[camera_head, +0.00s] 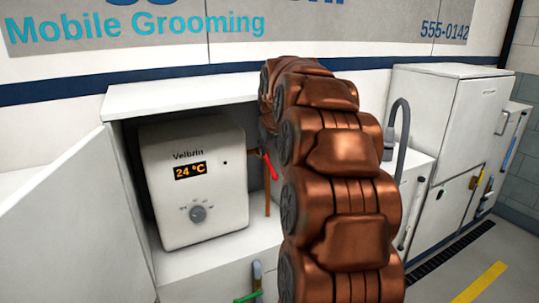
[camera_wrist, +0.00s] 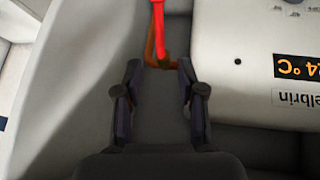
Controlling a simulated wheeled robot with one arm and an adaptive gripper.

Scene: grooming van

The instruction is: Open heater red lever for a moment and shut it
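The heater (camera_head: 195,190) is a white box with a display reading 24 °C and a grey knob, inside an open cabinet. The red lever (camera_head: 270,167) is on a copper pipe to the heater's right. In the wrist view the red lever (camera_wrist: 158,22) is at the top centre, and the heater (camera_wrist: 240,60) shows upside down at the right. My gripper (camera_wrist: 160,78) is open, its two dark fingers apart, with the lever's pivot and pipe just beyond the fingertips. Nothing shows between the fingers. In the head view my copper-coloured arm hides the gripper.
The open cabinet door (camera_head: 70,225) stands at the left, and the cabinet top (camera_head: 180,97) is above the heater. A green-handled item (camera_head: 248,297) is at the lower edge. A grey faucet (camera_head: 398,125) and a white fridge (camera_head: 445,125) stand to the right.

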